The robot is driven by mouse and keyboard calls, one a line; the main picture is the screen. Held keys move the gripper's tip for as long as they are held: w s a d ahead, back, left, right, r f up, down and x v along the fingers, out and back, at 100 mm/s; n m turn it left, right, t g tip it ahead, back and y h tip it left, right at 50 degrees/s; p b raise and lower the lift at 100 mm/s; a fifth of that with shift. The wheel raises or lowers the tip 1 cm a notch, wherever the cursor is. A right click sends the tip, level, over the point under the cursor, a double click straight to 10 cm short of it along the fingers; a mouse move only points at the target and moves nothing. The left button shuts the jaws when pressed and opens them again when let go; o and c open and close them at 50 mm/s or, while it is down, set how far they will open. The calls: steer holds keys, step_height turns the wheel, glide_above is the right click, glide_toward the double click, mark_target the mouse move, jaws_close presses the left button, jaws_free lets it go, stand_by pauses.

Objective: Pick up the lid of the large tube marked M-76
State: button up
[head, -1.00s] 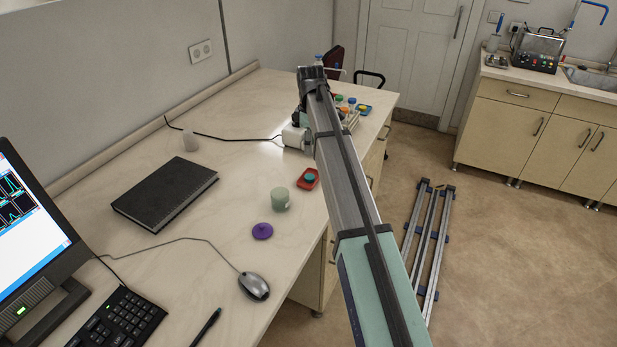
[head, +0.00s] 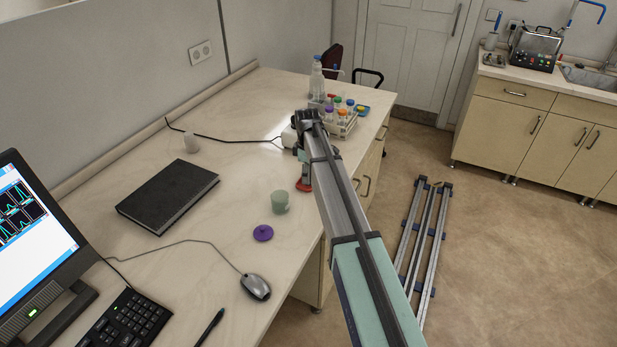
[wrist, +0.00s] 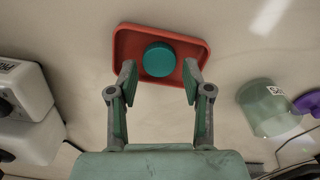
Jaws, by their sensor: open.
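A teal round lid (wrist: 159,60) lies on a small red tray (wrist: 120,45) in the wrist view. In the head view the red tray (head: 304,187) shows only in part behind my arm, and the lid is hidden. My gripper (wrist: 159,68) is open, with one finger on each side of the lid's near part. The lid is not held, and the exact height above it is unclear. No M-76 marking is readable. Tubes with coloured caps stand in a rack (head: 345,124) farther back on the bench.
A green cup-like container (wrist: 266,108) and a purple lid (head: 263,233) are to the right in the wrist view. A white device (wrist: 22,92) is at the left. A wash bottle (head: 316,82) stands by the rack. A black book (head: 168,195) lies on the bench.

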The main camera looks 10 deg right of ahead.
steer(key=shift+f, duration=0.65)
steer(key=c, duration=0.4)
steer(key=shift+r, duration=0.1)
